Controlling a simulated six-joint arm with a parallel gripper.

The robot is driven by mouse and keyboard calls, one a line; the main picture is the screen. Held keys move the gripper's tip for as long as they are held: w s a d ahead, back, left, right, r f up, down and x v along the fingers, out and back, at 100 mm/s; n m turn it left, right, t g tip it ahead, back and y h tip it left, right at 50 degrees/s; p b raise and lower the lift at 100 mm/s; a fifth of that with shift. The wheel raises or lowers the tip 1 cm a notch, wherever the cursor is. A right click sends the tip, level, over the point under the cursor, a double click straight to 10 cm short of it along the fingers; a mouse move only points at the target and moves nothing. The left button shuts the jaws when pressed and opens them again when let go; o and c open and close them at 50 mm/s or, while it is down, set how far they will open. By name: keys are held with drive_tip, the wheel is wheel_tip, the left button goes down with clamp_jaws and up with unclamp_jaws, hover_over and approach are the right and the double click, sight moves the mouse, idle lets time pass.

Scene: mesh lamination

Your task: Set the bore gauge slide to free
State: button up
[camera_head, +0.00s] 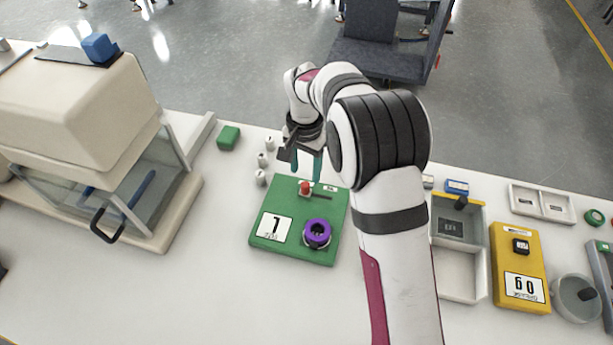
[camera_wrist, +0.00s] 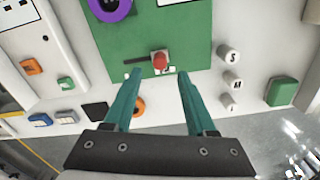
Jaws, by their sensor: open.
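The bore gauge is a green box (camera_head: 285,249) on the white bench, with a purple ring (camera_head: 317,232) and a white display plate. Its slide has a red knob (camera_head: 305,187) at the left end of a dark slot in the head view. The knob shows in the wrist view (camera_wrist: 160,61), with the slot running left from it. Small white labels lie beside the slot; I cannot read them. My gripper (camera_head: 307,178) is open, its teal fingers pointing down at the box's far edge. In the wrist view (camera_wrist: 158,74) the fingertips lie either side of the knob, apart from it.
Several small grey cylinders (camera_head: 262,159) and a green block (camera_head: 229,137) stand left of my gripper. A large beige machine (camera_head: 75,110) stands at the left. A grey tray (camera_head: 461,284) and a yellow device (camera_head: 507,255) lie right. The front bench is clear.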

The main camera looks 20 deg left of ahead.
sight(305, 184)
wheel_tip(305, 184, down, 6)
drive_tip(key=shift+r, duration=0.25)
clamp_jaws()
idle(1.3)
